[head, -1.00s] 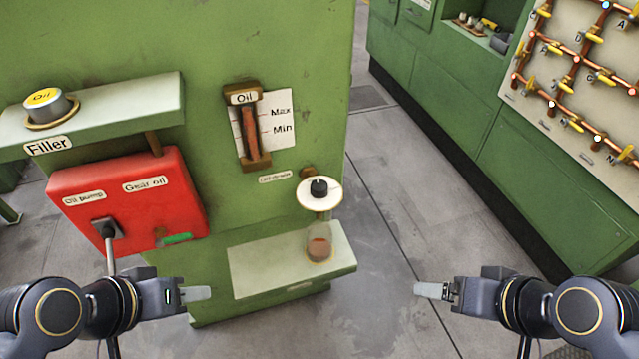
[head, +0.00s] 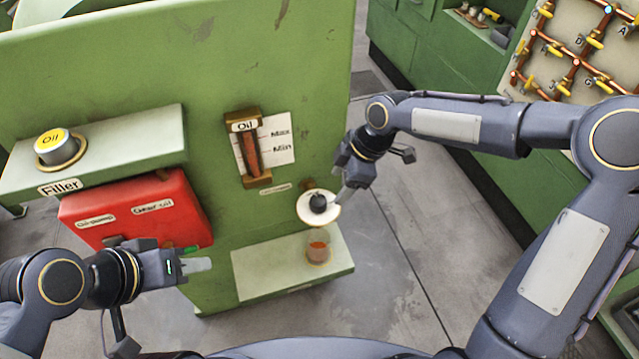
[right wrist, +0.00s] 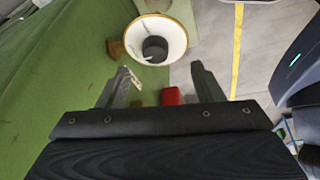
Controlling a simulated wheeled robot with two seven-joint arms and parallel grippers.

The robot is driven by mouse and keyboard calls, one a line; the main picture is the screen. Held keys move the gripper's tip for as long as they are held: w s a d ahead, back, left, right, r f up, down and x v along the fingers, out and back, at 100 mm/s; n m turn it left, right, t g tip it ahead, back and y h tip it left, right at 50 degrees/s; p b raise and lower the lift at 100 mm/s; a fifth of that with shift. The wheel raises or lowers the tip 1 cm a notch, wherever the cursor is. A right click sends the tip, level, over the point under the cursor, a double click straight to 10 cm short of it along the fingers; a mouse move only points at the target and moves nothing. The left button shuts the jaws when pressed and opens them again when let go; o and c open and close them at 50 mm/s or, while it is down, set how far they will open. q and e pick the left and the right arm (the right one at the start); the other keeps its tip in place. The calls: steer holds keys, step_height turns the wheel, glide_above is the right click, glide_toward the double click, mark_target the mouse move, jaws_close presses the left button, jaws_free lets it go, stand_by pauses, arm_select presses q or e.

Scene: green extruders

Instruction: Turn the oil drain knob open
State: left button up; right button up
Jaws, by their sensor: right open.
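The oil drain knob is a small black knob (head: 318,202) on a round white disc (head: 304,215), at the lower right of the green machine's front. In the right wrist view the black knob (right wrist: 155,48) sits on the white disc (right wrist: 172,32), ahead of the fingers. My right gripper (head: 345,194) is beside the disc's right edge in the head view. In the right wrist view its fingers (right wrist: 158,85) are spread with nothing between them, short of the knob. My left gripper (head: 197,265) is in front of the red box, with its fingers close together; its opening is unclear.
A glass jar (head: 318,250) with brownish oil stands on a pale shelf (head: 262,275) below the disc. An oil gauge (head: 247,150) is above left. A red gear oil box (head: 140,212) and filler shelf (head: 120,145) are at left. Open floor lies right of the machine.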

mark_target(318, 201)
steer(key=shift+n, duration=0.5)
steer(key=x, duration=0.3)
steer(key=a+p+x, duration=0.1)
steer(key=x, duration=0.5)
steer(key=shift+w+a+r, duration=0.25)
steer(key=shift+w, duration=0.15)
steer(key=shift+c, duration=0.4)
